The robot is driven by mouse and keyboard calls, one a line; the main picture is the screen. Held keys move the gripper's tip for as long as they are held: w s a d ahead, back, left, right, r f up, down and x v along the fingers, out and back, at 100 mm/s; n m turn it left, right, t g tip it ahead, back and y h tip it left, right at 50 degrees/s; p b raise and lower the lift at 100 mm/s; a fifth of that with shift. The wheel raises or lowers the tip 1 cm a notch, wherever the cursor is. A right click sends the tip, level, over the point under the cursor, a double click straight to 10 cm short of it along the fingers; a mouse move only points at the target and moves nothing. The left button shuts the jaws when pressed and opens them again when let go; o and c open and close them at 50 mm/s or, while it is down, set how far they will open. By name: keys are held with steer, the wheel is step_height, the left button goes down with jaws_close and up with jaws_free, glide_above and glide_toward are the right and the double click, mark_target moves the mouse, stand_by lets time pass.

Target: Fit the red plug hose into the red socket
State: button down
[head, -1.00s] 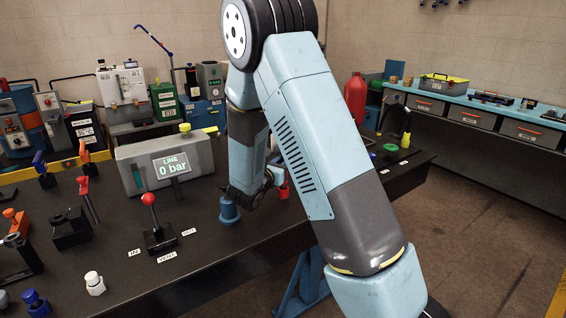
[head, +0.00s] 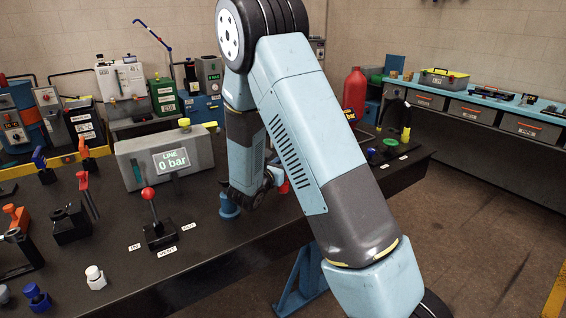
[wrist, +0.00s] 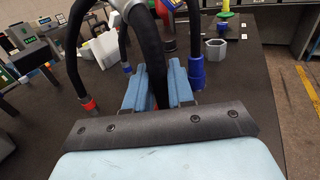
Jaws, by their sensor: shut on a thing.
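In the wrist view my gripper (wrist: 158,72) has its blue fingers closed around a black hose (wrist: 150,42), which runs up out of the picture. In the head view my gripper (head: 244,196) is low over the bench, mostly hidden by my arm. A red piece (head: 284,187) shows just right of it. I cannot identify the red socket for certain.
A blue cylinder (head: 229,206), the LINE gauge box (head: 165,158) and a red-knobbed lever (head: 150,205) stand left of my gripper.

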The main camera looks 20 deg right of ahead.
steer(key=c, duration=0.9)
jaws_free()
steer(key=shift+f, duration=0.1)
steer(key=v, duration=1.3)
steer(key=shift+s+a, duration=0.3)
steer(key=s+d+r+m+g+y, duration=0.2)
steer(key=s+d+r+m+g, duration=0.85)
steer(key=s+d+m, duration=0.4)
steer(key=s+a+r+m+t+y, duration=0.1)
steer(key=s+r+m+y, duration=0.2)
steer(key=s+m, duration=0.1)
steer(key=s+a+r+m+t+y, duration=0.1)
steer(key=s+a+r+m+y, duration=0.1)
steer(key=s+r+m+y, duration=0.1)
steer(key=s+a+r+m+t+y, duration=0.1)
steer(key=s+a+r+m+y, duration=0.1)
steer(key=s+m+y, duration=0.3)
steer(key=shift+t+v, duration=0.25)
steer(key=shift+v, duration=0.7)
